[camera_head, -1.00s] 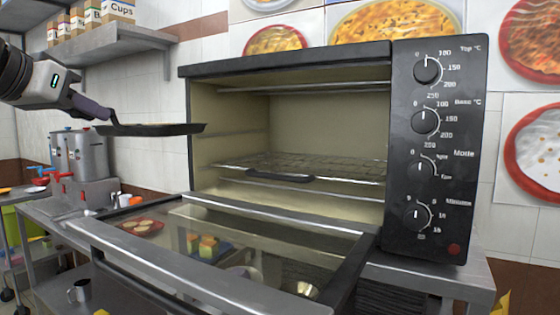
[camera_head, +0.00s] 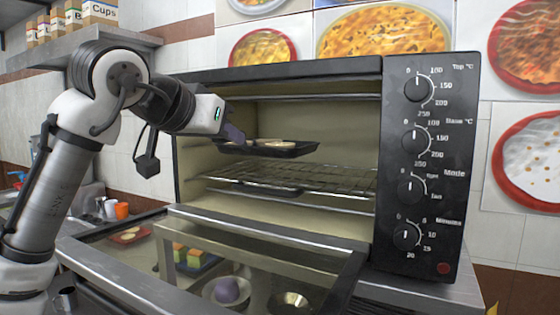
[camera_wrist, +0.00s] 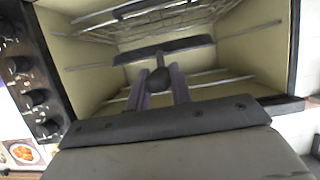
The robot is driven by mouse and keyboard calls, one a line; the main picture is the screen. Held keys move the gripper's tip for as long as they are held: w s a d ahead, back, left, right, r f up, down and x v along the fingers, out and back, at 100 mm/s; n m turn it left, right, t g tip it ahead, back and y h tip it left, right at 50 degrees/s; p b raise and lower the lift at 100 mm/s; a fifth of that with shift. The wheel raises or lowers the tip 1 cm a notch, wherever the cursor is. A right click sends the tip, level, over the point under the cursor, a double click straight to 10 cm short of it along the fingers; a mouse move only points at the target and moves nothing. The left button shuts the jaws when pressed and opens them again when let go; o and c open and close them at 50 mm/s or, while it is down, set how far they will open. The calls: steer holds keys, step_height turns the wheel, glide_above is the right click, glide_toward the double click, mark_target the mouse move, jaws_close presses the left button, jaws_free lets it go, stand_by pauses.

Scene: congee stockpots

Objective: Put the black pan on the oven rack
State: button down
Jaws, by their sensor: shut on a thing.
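The black pan (camera_head: 290,150) is level inside the open oven (camera_head: 250,70), above the wire rack (camera_head: 300,178), with a visible gap between them. Pale round food pieces (camera_head: 268,142) lie in the pan. My gripper (camera_head: 236,136) is at the oven's opening, left of the pan. In the wrist view, the two purple fingers of my gripper (camera_wrist: 160,88) are shut on the pan's dark handle (camera_wrist: 160,78). The pan (camera_wrist: 165,50) extends ahead of them into the oven. The oven door (camera_head: 230,250) is folded down.
The oven's control panel (camera_head: 415,160) with several knobs stands to the right of the opening. A shelf with boxes (camera_head: 90,12) is at upper left. The space above the rack is otherwise clear.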

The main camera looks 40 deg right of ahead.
mark_target(272, 141)
steer(key=w+d+p, duration=0.1)
steer(key=w+d, duration=0.1)
steer(key=d, duration=0.3)
steer(key=w+d+p, duration=0.2)
steer(key=d, duration=0.3)
steer(key=w+d+p, duration=0.2)
steer(key=d, duration=0.3)
steer(key=shift+w+r, duration=0.1)
steer(key=shift+r, duration=0.1)
step_height(272, 141, down, 6)
steer(key=shift+r+p, duration=0.1)
steer(key=shift+p, duration=0.35)
steer(key=shift+w+d+f+p, duration=0.1)
steer(key=shift+d+f+p, duration=0.15)
steer(key=shift+f, duration=0.45)
steer(key=c, duration=1.3)
jaws_free()
steer(key=shift+o, duration=0.2)
steer(key=shift+a, duration=0.1)
steer(key=b+v, duration=0.3)
steer(key=v, duration=0.9)
